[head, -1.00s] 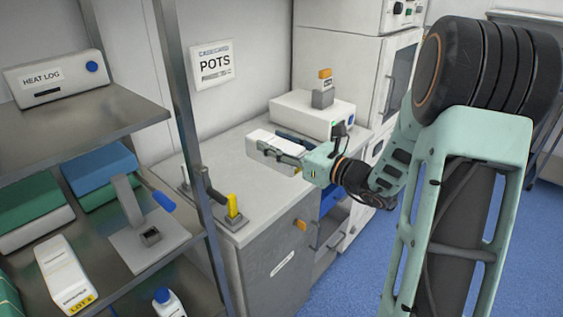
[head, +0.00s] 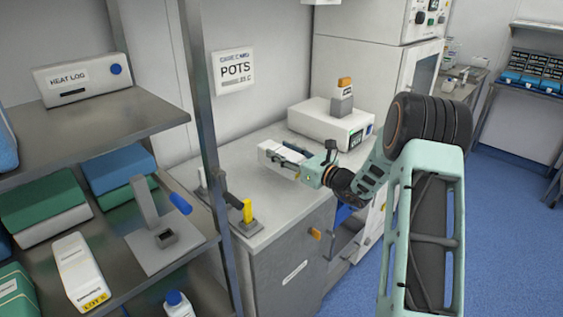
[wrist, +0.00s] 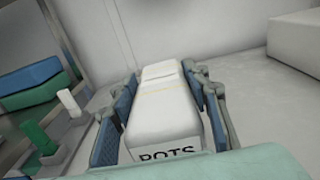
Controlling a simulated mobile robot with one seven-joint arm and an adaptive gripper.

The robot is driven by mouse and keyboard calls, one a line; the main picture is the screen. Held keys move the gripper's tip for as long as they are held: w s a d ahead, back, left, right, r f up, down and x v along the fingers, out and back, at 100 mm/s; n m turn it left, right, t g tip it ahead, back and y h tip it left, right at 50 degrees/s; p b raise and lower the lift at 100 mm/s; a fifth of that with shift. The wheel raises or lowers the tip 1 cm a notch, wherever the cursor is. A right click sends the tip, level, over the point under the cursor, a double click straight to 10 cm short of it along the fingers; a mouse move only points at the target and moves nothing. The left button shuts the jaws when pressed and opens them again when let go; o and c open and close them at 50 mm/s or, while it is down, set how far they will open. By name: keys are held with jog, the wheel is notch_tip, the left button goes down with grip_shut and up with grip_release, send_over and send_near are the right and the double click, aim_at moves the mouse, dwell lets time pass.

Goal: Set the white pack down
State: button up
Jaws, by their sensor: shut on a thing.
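The white pack (wrist: 162,112) is long and box-shaped, with "POTS" printed on its near end in the wrist view. My gripper (wrist: 165,95) is shut on it, with a blue-padded finger along each long side. In the head view the white pack (head: 276,150) shows beyond the fingers of my gripper (head: 290,160), over the grey-white counter (head: 270,190). I cannot tell whether the pack's underside touches the counter. A sign reading "POTS" (head: 234,71) hangs on the wall behind the counter.
Levers, one yellow-handled (head: 247,212), stand at the left front edge. A metal shelf (head: 95,120) with several packs is at left.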

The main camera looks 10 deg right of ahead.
jog(key=shift+w+f, duration=0.25)
jog(key=shift+w, duration=0.05)
notch_tip(320, 180, down, 3)
jog(key=shift+w+f, duration=0.15)
jog(key=shift+f, duration=0.05)
jog(key=o, duration=1.4)
jog(key=shift+f, duration=0.1)
jog(key=shift+c, duration=0.2)
jog(key=v, duration=1.2)
jog(key=shift+b, duration=0.35)
